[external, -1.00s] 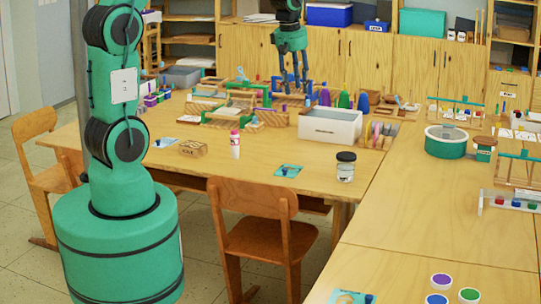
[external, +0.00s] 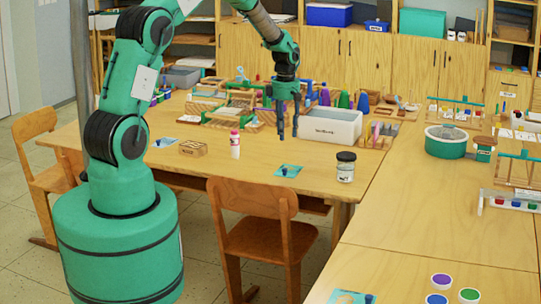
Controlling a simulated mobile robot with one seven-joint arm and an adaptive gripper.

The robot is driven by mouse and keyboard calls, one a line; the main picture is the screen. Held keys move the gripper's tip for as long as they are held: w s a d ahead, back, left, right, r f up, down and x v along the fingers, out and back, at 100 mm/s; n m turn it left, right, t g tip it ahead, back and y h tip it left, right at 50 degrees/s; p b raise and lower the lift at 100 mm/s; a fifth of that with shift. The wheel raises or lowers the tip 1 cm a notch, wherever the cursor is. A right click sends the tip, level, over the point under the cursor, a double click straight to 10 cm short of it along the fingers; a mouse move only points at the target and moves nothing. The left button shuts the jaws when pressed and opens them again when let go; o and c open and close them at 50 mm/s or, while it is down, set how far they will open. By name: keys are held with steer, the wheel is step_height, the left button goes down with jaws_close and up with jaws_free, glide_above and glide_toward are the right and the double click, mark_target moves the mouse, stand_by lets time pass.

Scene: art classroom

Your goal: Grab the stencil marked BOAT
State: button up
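No lettering reading BOAT can be made out, so I cannot tell which piece is that stencil. A flat teal card with a small dark blue knob (external: 288,171) lies near the front edge of the table. A similar card (external: 163,142) lies at the table's left, and another (external: 350,297) is at the bottom edge of the view. My gripper (external: 288,135) points down with its two fingers apart and nothing visible between them. In the picture it is just above the first card and appears clear of the table.
A white bin (external: 330,128) stands right of my gripper. A lidded glass jar (external: 345,168), a white-and-pink bottle (external: 235,145) and a wooden block (external: 193,148) stand around. Wooden racks crowd the table's back. A chair (external: 262,225) is at the front.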

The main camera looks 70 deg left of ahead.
steer(key=shift+f, duration=0.1)
steer(key=b, duration=0.2)
glide_above(285, 169)
steer(key=shift+a+f, duration=0.15)
steer(key=shift+f, duration=4)
steer(key=shift+f, duration=0.1)
steer(key=shift+f+b, duration=0.65)
steer(key=shift+f, duration=1.9)
jaws_close()
